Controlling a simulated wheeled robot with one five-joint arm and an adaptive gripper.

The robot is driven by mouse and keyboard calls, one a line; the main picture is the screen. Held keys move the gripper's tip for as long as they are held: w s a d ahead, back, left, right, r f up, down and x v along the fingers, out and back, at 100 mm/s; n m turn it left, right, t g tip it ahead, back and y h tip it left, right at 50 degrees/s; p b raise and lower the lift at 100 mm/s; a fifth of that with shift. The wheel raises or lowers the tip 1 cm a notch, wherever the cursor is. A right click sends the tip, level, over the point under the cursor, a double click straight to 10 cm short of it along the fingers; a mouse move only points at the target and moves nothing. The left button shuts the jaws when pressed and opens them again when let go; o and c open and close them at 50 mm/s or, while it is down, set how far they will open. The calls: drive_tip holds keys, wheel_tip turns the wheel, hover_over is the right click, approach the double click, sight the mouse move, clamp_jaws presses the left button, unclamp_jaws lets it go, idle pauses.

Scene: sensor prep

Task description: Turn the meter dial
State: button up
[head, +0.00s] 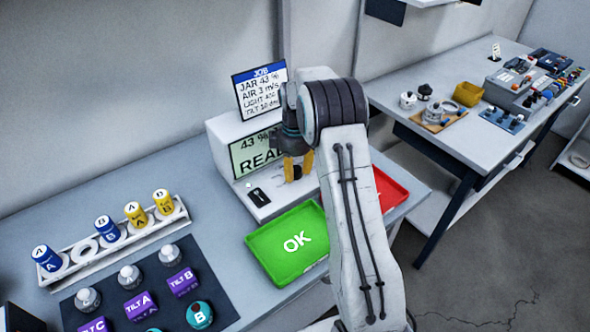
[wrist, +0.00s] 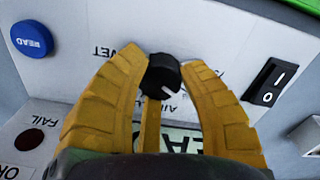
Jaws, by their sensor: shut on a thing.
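The meter (head: 226,130) is a pale box with a greenish display (head: 250,155) showing "43 %" and "READ", partly covered by my arm. Its black dial (wrist: 163,76) is on the pale panel in the wrist view, with a light pointer mark toward the lower right. My gripper (head: 298,167) has yellow fingers, shut on the dial from both sides. Printed labels around the dial are upside down and partly hidden by the fingers.
In the wrist view a blue READ button (wrist: 32,39) and a black rocker switch (wrist: 269,82) flank the dial. A job card (head: 261,89) stands on the meter. A green OK tray (head: 262,248) and red tray (head: 392,190) are in front. A rack of jars (head: 160,228) stands left.

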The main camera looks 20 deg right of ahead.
sight(295, 169)
drive_tip(key=shift+s+f, duration=0.15)
drive_tip(key=shift+f, duration=0.05)
drive_tip(key=o, duration=1.2)
drive_tip(key=shift+r, duration=0.1)
drive_tip(key=shift+r, duration=0.1)
wheel_tip(295, 169, up, 10)
drive_tip(key=shift+r, duration=0.9)
